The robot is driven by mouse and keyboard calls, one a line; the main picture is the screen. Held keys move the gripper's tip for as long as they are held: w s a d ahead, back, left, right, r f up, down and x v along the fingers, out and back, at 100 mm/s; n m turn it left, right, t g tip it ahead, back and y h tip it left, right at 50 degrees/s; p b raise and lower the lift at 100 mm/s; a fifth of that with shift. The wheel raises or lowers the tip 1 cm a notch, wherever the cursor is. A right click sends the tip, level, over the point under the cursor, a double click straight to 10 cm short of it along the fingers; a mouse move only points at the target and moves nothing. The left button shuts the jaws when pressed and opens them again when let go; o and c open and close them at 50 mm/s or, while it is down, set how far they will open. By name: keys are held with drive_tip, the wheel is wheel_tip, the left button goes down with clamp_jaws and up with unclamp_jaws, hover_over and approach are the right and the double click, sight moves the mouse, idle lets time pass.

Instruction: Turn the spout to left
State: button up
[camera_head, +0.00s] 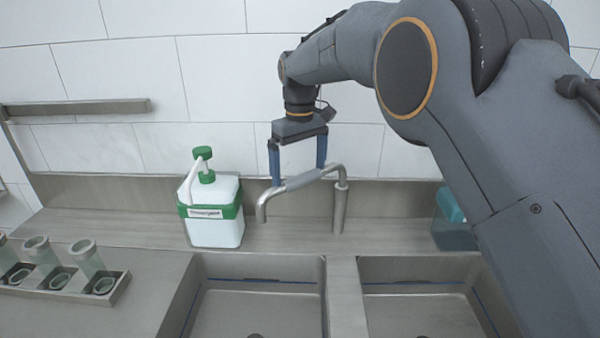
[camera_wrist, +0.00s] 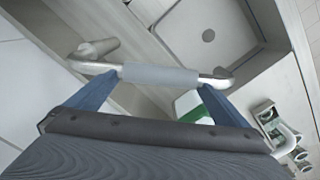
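The metal spout (camera_head: 270,197) bends out from an upright post (camera_head: 340,208) behind the divider between two basins. Its outlet end points left and down, on the left basin's side. A grey sleeve (camera_head: 303,180) covers its middle; the spout and sleeve (camera_wrist: 160,75) also cross the wrist view. My gripper (camera_head: 296,174) is over the spout, pointing down. Its two blue fingers are wide apart, one near each end of the sleeve. The wrist view shows the fingertips (camera_wrist: 160,84) close to the bar; I cannot tell whether they touch it.
A white container with a green pump (camera_head: 215,225) stands left of the spout. A rack of clear cups (camera_head: 110,292) is at far left. The left basin (camera_head: 262,318) and right basin (camera_head: 415,312) look empty. A teal-and-blue container (camera_head: 452,232) stands at right, partly behind my arm.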

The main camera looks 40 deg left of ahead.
drive_tip(key=shift+r, duration=0.1)
wheel_tip(320, 180, up, 7)
drive_tip(key=b, duration=0.3)
drive_tip(key=shift+r, duration=0.3)
drive_tip(key=shift+s, duration=0.1)
idle(0.4)
